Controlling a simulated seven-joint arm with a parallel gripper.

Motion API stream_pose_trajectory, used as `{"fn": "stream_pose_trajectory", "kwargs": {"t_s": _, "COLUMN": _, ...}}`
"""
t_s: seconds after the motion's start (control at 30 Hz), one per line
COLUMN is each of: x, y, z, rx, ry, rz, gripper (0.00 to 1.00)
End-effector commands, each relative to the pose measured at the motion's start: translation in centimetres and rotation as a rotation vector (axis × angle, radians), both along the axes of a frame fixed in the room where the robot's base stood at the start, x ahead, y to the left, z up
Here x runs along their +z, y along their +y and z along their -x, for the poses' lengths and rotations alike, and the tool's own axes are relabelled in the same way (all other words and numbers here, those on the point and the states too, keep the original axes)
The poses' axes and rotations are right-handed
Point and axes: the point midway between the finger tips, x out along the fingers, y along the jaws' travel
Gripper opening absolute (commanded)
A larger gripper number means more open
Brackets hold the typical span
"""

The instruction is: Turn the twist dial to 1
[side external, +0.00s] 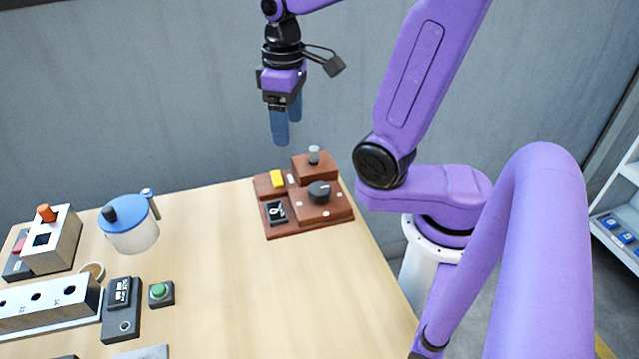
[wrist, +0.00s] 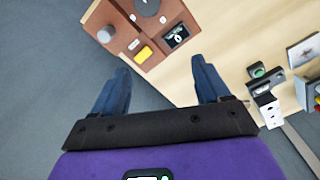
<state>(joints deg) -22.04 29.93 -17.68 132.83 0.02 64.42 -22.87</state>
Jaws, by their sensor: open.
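The twist dial (side external: 319,191) is a dark round knob on the brown wooden control box (side external: 335,208) at the table's far edge. In the wrist view the dial (wrist: 146,4) is at the top edge and partly cut off. A small black display (side external: 276,211) on the box shows a white digit that looks like 0; it also shows in the wrist view (wrist: 176,36).
The box also carries a yellow button (side external: 277,179) and a grey-topped lever (side external: 314,155). A blue-lidded jug (side external: 130,232), a green button (side external: 159,291) and a grey block with holes (side external: 45,304) stand to the left. The table's middle (side external: 260,300) is clear.

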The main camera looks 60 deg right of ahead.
Motion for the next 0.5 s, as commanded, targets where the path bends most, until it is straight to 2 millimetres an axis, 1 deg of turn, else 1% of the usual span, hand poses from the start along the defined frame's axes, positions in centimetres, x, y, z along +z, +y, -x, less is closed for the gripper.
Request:
{"fn": "stream_pose_trajectory", "kwargs": {"t_s": 0.27, "x": 0.7, "y": -1.2, "z": 1.8, "rx": -0.125, "ry": 0.003, "rz": 0.0, "gripper": 0.76}}
{"fn": "stream_pose_trajectory", "kwargs": {"t_s": 0.5, "x": 1.3, "y": -2.2, "z": 3.9, "rx": -0.219, "ry": 0.006, "rz": -0.001, "gripper": 0.76}}
